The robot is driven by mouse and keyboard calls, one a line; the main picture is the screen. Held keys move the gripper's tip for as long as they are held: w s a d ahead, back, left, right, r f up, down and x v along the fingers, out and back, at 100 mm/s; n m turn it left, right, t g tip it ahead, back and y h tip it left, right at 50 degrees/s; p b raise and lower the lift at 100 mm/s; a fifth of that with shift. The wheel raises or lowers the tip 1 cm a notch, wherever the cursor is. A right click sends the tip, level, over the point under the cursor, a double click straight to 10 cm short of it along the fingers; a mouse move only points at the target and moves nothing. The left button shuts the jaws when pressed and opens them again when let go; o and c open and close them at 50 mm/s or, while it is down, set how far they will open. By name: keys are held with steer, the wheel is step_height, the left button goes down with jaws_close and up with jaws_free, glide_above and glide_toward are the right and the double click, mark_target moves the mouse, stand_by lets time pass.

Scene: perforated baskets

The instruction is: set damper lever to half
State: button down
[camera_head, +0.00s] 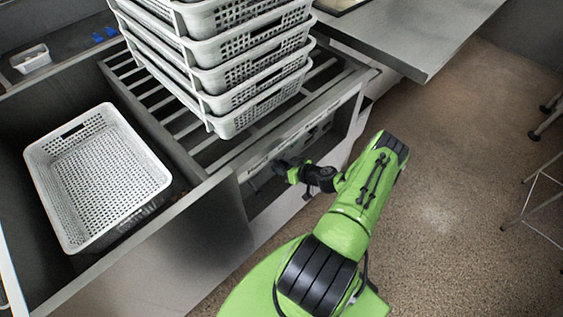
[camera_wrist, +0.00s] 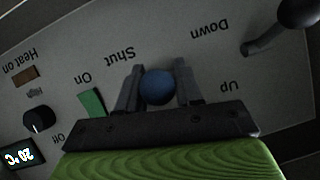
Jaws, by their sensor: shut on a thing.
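In the wrist view, a lever with a round blue knob (camera_wrist: 157,87) stands on a grey control panel (camera_wrist: 150,30), beside the upside-down label "Shut". I take it to be the damper lever. My gripper (camera_wrist: 157,88) has one finger on each side of the knob and is shut on it. The lever's shaft is hidden behind the knob. In the head view my gripper (camera_head: 281,167) is at the front face of the slatted frame; the knob is too small to tell there.
A second lever with a dark ball knob (camera_wrist: 299,12) stands near "Up" and "Down". A green switch (camera_wrist: 92,103), a black dial (camera_wrist: 40,119) and a display (camera_wrist: 17,157) are at left. Stacked white baskets (camera_head: 235,75) stand above; another basket (camera_head: 98,180) is at left.

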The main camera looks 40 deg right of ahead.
steer(key=shift+g, duration=0.3)
steer(key=c, duration=0.8)
jaws_free()
steer(key=shift+c, duration=0.2)
steer(key=shift+s+r, duration=0.1)
steer(key=p+v, duration=0.3)
steer(key=v, duration=1.2)
steer(key=shift+s, duration=0.3)
